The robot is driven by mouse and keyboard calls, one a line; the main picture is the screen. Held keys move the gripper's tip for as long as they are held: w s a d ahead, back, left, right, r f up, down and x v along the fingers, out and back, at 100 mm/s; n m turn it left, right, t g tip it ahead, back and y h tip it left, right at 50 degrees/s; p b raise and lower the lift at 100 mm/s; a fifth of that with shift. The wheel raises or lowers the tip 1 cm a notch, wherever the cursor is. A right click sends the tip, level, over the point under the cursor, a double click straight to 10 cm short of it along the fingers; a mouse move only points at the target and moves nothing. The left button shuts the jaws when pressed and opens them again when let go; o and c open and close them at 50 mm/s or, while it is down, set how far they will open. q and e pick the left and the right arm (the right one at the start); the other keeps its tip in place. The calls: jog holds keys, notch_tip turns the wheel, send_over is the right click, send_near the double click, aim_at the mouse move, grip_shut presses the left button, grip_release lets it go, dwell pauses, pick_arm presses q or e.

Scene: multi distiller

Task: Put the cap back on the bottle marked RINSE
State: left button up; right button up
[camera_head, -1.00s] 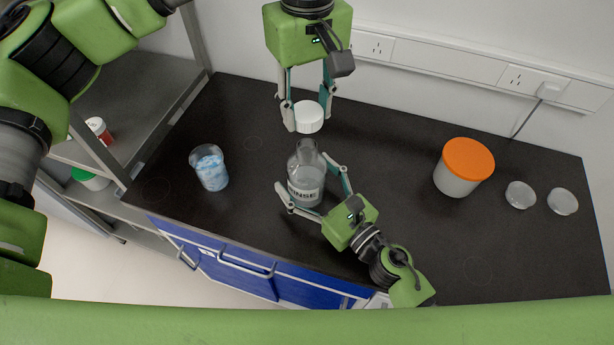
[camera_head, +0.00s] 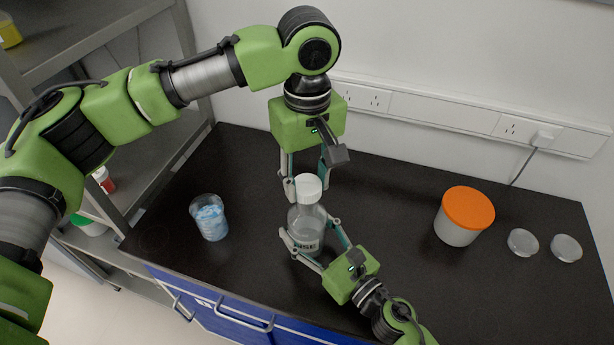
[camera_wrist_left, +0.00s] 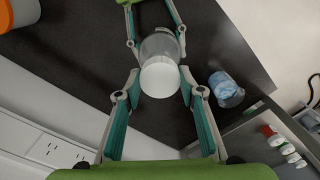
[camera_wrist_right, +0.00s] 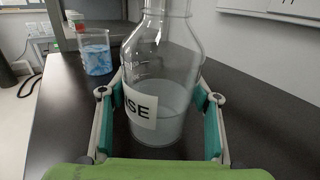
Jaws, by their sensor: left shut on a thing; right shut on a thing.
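The clear RINSE bottle (camera_head: 304,221) stands upright on the dark bench, partly filled with clear liquid. Its label reads partly in the right wrist view (camera_wrist_right: 140,108). My right gripper (camera_head: 309,233) is shut around the bottle's body from the front. My left gripper (camera_head: 307,187) points down from above and is shut on the white cap (camera_head: 309,188). The cap sits at the top of the bottle's neck, in line with it; the left wrist view shows the cap (camera_wrist_left: 163,80) over the bottle (camera_wrist_left: 158,46). I cannot tell whether it is seated. The mouth is hidden.
A beaker of blue-white contents (camera_head: 210,219) stands left of the bottle. A white tub with an orange lid (camera_head: 464,217) and two clear round dishes (camera_head: 522,242) (camera_head: 566,248) are at the right. A shelf unit stands left; a wall lies behind.

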aim_at(307, 223)
pick_arm(q)
jog(key=shift+f, duration=0.1)
jog(key=shift+f, duration=0.8)
jog(key=shift+f, duration=0.55)
